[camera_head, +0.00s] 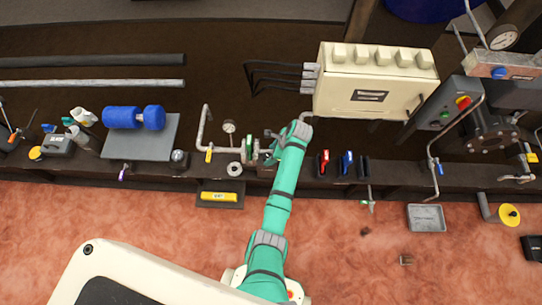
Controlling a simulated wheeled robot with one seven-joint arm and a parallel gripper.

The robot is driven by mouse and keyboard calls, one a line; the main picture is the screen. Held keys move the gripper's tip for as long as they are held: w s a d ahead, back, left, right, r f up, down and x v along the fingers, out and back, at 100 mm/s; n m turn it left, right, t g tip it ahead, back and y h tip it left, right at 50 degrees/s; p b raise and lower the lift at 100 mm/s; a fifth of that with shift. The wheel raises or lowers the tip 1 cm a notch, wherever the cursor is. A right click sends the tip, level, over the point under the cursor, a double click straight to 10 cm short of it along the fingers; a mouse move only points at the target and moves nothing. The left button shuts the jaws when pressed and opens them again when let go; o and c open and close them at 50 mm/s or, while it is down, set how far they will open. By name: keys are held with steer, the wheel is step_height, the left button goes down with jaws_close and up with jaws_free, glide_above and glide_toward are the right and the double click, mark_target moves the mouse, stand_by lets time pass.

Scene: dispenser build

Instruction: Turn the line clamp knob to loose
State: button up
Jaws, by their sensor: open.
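My green arm reaches up from the bottom middle to the bench. My gripper (268,149) is at its far end, small and partly hidden by my own wrist; it is open. It is beside a bent grey pipe (205,125) with a round gauge (229,127) and a green handle (249,147). I cannot pick out the line clamp knob for certain; it may be among the small fittings at my gripper or behind my wrist. Whether my gripper touches any fitting cannot be told.
A cream control box (375,82) with black cables stands just behind my wrist. Red (324,160) and blue (347,162) handles stand to the right. The reddish floor in front is mostly clear.

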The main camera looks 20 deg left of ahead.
mark_target(270, 156)
steer(key=shift+d+x, duration=0.2)
steer(key=shift+x, duration=1.3)
steer(key=shift+w, duration=0.2)
steer(key=shift+w, duration=0.15)
steer(key=c, duration=0.8)
steer(key=shift+d, duration=0.1)
steer(key=shift+c, duration=1.1)
steer(key=shift+d, duration=0.2)
steer(key=shift+a, duration=0.4)
